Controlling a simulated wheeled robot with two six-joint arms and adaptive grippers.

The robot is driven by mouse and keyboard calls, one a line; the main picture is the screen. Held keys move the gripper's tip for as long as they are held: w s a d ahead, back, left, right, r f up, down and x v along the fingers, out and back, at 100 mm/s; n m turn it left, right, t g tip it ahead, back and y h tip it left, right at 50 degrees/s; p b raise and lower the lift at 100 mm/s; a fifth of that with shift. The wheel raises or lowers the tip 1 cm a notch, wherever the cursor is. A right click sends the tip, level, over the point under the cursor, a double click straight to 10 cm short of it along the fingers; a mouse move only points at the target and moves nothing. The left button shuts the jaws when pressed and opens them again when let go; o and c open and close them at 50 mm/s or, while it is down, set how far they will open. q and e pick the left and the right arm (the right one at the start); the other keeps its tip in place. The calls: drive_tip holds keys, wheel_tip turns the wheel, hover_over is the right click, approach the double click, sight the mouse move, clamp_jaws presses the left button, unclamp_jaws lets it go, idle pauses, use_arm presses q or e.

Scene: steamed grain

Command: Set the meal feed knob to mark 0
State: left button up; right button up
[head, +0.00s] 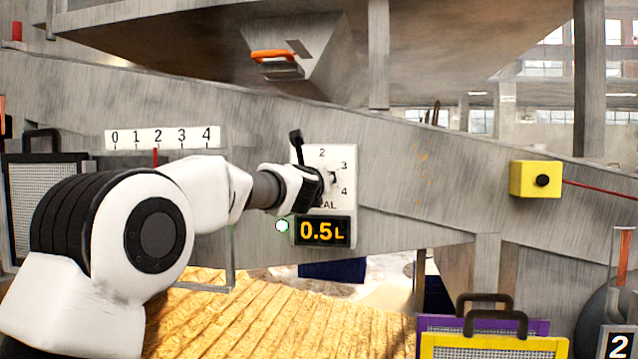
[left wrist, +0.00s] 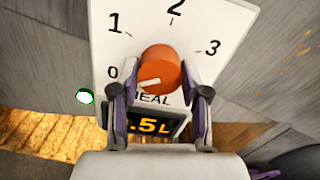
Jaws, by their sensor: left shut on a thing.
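The meal feed knob (left wrist: 160,70) is orange and round, on a white dial plate (left wrist: 225,18) marked 0, 1, 2 and 3 in the left wrist view. Its white pointer line runs to the left and slightly down, its outer end close to the 0 mark. My left gripper (left wrist: 161,92) is shut on the knob, one purple-and-black finger on each side. In the head view my left gripper (head: 326,180) covers the knob and the plate's left part. A display (head: 322,231) below reads 0.5 L. My right gripper is not in view.
A scale strip (head: 162,137) marked 0 to 4 with a red pointer is left of the dial. A yellow box with a black button (head: 535,180) is on the right. Purple (head: 440,324) and yellow (head: 490,348) framed panels stand low at the right. Grain (head: 270,320) lies below.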

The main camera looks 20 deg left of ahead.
use_arm(q)
drive_tip(key=shift+f, duration=0.2)
drive_tip(key=o, duration=1.1)
drive_tip(key=shift+r, duration=0.1)
drive_tip(key=v, duration=1.2)
